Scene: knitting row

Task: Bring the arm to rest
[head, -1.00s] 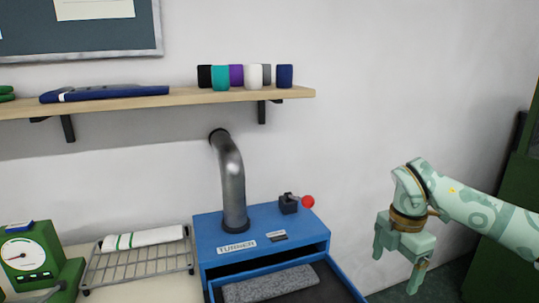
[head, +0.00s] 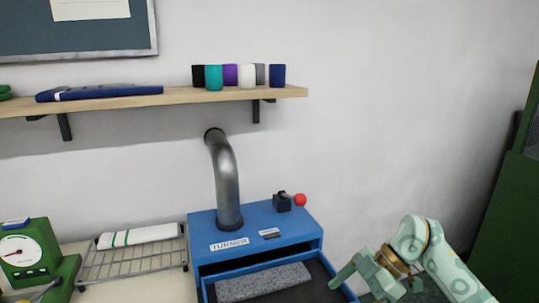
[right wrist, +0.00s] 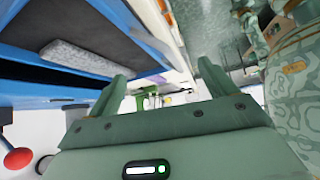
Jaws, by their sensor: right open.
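My right arm comes in at the lower right of the head view, with its right gripper (head: 358,284) low beside the right edge of the blue TURNER machine (head: 255,225). Part of the gripper is cut off by the bottom of the picture. In the right wrist view its two fingers (right wrist: 170,75) stand wide apart with nothing held between them. My left gripper is not in view.
The machine's open drawer (head: 335,290) holds a grey knitted piece (head: 263,282). A red-knobbed lever (head: 300,200) stands on top. Left are a wire rack (head: 135,265) with a white cloth (head: 137,236) and a green scale (head: 28,250).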

